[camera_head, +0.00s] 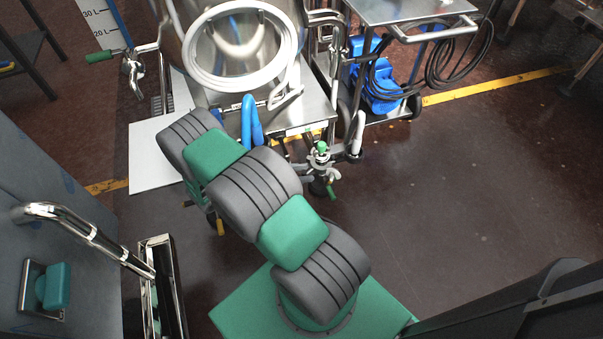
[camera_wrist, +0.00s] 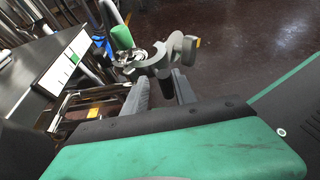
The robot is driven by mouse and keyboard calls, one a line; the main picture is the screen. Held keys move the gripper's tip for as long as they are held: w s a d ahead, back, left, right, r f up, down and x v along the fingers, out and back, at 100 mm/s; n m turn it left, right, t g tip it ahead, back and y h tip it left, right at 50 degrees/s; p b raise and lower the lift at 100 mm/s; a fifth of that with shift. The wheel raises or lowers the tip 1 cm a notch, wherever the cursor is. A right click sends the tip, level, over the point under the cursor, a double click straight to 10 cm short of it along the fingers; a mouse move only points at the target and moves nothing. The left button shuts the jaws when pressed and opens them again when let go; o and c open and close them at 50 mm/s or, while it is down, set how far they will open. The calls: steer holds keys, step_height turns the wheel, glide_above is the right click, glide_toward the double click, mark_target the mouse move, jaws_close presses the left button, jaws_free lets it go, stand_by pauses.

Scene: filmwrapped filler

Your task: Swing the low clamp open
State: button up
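In the wrist view, a metal clamp (camera_wrist: 150,60) with a grey curved lever (camera_wrist: 178,50) and a yellow tip lies just beyond my fingertips. A green handle (camera_wrist: 122,37) stands beside it. My gripper (camera_wrist: 163,77) shows two grey fingers set apart, with the clamp fittings at their ends. I cannot tell whether a finger touches the lever.
A steel vessel (camera_head: 240,45) with a round rim stands behind my arm. A blue hose (camera_head: 251,120) and a valve with a green cap (camera_head: 321,150) are near the arm. A steel cart (camera_head: 400,10) stands at the back right. The floor at right (camera_head: 450,190) is clear.

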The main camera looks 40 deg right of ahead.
steer(key=shift+o, duration=0.6)
steer(key=shift+w+a, duration=0.1)
steer(key=shift+a, duration=0.2)
steer(key=p+v, duration=0.1)
steer(key=v, duration=0.6)
steer(key=shift+a, duration=0.35)
steer(key=shift+w+r, duration=0.1)
steer(key=shift+c, duration=0.2)
